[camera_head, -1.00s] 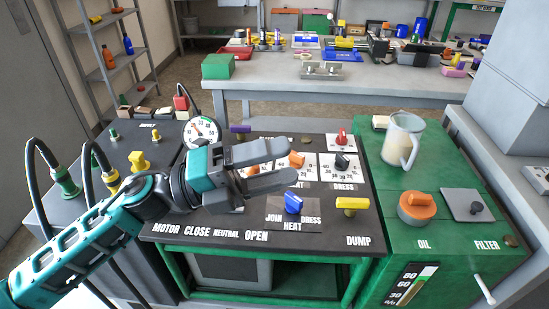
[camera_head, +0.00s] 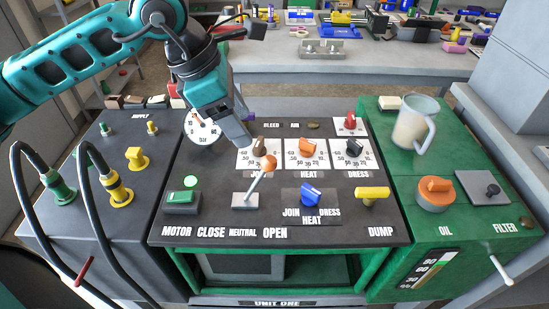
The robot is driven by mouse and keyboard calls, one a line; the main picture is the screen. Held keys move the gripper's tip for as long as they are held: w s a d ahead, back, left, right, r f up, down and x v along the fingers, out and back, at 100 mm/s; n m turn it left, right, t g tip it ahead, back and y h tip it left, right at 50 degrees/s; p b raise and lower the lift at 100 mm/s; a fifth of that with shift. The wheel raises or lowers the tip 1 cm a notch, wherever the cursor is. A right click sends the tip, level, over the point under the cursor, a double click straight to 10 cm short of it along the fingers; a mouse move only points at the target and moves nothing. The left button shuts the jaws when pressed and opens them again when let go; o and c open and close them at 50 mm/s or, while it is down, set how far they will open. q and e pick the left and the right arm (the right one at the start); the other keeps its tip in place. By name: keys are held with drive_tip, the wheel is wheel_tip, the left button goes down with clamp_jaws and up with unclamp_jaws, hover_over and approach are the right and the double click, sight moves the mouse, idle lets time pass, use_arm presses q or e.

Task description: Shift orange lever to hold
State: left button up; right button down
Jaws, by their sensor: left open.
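The orange lever is a grey stick with an orange ball knob (camera_head: 268,163) on a pale base (camera_head: 245,201), above the words CLOSE, NEUTRAL and OPEN. The stick leans up and to the right in the head view, toward the OPEN side. I see no label reading hold. My left gripper (camera_head: 242,137) is open and empty, its fingers pointing down just behind and left of the orange knob, apart from it as far as I can tell. It partly covers the dial area behind the lever. My right gripper is not in view.
A green button (camera_head: 183,197) is left of the lever, a blue knob (camera_head: 311,195) and yellow DUMP handle (camera_head: 372,194) right. Orange (camera_head: 306,147) and black (camera_head: 354,147) dial knobs stand behind. A pressure gauge (camera_head: 201,127) and hoses are at left, a jug (camera_head: 411,124) at right.

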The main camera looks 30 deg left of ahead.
sight(265, 158)
use_arm(q)
drive_tip(key=x, duration=1.2)
drive_tip(key=shift+d+f, duration=0.1)
drive_tip(key=shift+f, duration=0.25)
drive_tip(key=shift+c, duration=0.4)
clamp_jaws()
